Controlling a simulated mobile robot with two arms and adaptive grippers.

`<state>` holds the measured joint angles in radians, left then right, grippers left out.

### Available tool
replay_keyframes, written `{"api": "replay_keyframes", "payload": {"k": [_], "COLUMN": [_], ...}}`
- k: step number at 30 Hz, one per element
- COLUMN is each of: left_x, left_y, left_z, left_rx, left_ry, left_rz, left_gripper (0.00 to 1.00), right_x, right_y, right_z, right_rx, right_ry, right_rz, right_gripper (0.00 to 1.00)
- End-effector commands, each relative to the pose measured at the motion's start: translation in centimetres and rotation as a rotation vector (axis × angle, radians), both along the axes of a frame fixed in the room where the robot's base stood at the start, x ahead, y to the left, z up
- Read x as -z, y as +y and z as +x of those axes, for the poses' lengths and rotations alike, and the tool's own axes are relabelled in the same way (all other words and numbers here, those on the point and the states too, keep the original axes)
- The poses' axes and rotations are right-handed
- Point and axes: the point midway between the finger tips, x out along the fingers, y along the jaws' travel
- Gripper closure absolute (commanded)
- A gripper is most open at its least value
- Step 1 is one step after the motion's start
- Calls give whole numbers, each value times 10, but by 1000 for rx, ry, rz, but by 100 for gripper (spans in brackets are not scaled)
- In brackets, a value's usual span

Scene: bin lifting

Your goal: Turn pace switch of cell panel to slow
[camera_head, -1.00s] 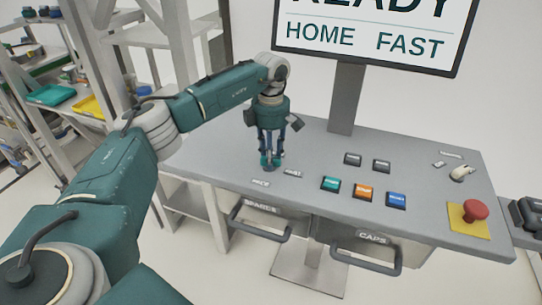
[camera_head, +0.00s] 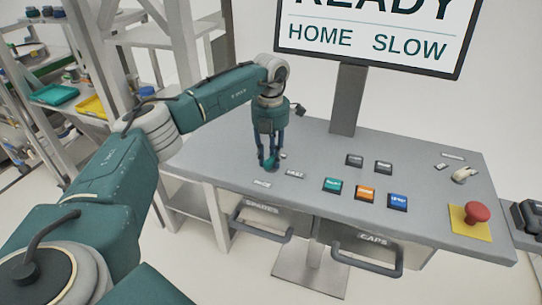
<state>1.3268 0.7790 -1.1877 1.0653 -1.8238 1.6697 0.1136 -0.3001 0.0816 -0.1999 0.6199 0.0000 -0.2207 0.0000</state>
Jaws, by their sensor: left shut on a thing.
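The cell panel (camera_head: 222,160) is a grey sloped desk with a screen (camera_head: 375,38) on a post above it. The screen reads "READY", "HOME" and "SLOW". My left gripper (camera_head: 269,164) points down at the panel's left part, its fingers shut on the pace switch, which they mostly hide. Small labels lie on the panel just in front of and to the right of the fingers. My right gripper is not in view.
Green (camera_head: 333,186), orange (camera_head: 365,194) and blue (camera_head: 397,202) buttons sit to the right, with two dark buttons behind. A red emergency knob (camera_head: 477,213) stands on a yellow plate at the far right. Drawers with handles (camera_head: 262,221) hang below.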

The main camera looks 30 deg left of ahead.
Motion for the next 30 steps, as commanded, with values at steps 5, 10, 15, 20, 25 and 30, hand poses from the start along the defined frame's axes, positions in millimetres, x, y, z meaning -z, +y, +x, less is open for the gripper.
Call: {"api": "replay_keyframes", "payload": {"k": [5, 10, 15, 20, 25, 30], "left_x": [-5, -5, -5, -5, -5, -6], "left_y": [2, 2, 3, 3, 3, 3], "left_z": [2, 1, 1, 1, 1, 1], "left_rx": [-146, -255, -328, -366, -382, -384], "left_ry": [-12, -12, -13, -14, -15, -16], "left_rz": [0, -1, -1, -1, -1, -1], "left_gripper": [98, 98, 98, 98, 98, 98], "right_x": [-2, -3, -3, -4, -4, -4], "right_y": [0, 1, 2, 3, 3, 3], "right_z": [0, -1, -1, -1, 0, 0], "right_rx": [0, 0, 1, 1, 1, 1], "right_ry": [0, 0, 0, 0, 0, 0], "right_rz": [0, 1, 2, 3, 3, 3], "right_gripper": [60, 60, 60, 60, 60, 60]}}
